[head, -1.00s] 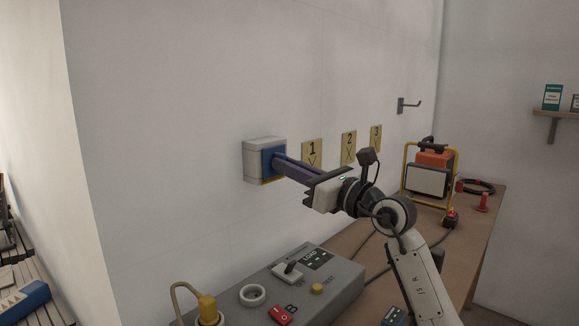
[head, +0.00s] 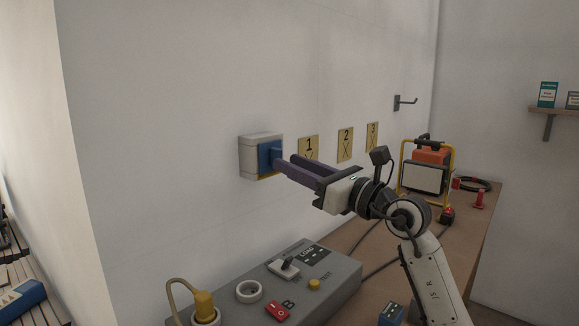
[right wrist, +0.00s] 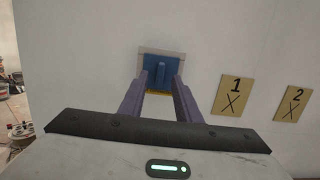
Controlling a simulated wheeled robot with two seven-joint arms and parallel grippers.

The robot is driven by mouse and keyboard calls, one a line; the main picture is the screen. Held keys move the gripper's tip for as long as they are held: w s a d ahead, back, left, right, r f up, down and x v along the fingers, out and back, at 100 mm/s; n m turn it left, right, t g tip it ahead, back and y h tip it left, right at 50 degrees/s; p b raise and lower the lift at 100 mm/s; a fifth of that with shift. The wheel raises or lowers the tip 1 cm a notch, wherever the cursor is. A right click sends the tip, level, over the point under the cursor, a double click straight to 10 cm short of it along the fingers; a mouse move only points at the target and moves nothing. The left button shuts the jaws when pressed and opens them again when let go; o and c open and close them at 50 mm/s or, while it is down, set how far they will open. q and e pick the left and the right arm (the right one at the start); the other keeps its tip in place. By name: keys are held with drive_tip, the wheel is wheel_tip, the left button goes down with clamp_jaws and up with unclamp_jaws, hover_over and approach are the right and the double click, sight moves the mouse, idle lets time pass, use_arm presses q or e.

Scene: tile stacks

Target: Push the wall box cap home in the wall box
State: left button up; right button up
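The wall box (head: 250,158) is a pale grey box on the white wall; it also shows in the right wrist view (right wrist: 143,63). The blue wall box cap (head: 266,163) sits on its front, with a raised grip in the middle (right wrist: 160,74). A thin yellow line shows along the box's lower edge; whether the cap is fully seated I cannot tell. My right gripper (head: 286,163) is just in front of the cap. My left gripper is in neither view.
Yellow plates numbered 1 (head: 308,148), 2 (head: 345,144) and 3 (head: 373,136) are on the wall to the right. Below is a grey switch panel (head: 338,285) on a brown bench. An orange work lamp (head: 428,172) stands farther back. A hook (head: 404,103) sticks out of the wall.

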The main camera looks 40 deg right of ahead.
drive_tip(key=s, duration=0.2)
drive_tip(key=s+b, duration=0.1)
drive_tip(key=shift+d+f, duration=0.15)
drive_tip(key=shift+f, duration=0.1)
idle(0.4)
drive_tip(key=s+f+b, duration=0.1)
drive_tip(key=s+b, duration=0.1)
drive_tip(key=s, duration=0.8)
drive_tip(key=shift+d+f, duration=0.3)
drive_tip(key=shift+d, duration=0.15)
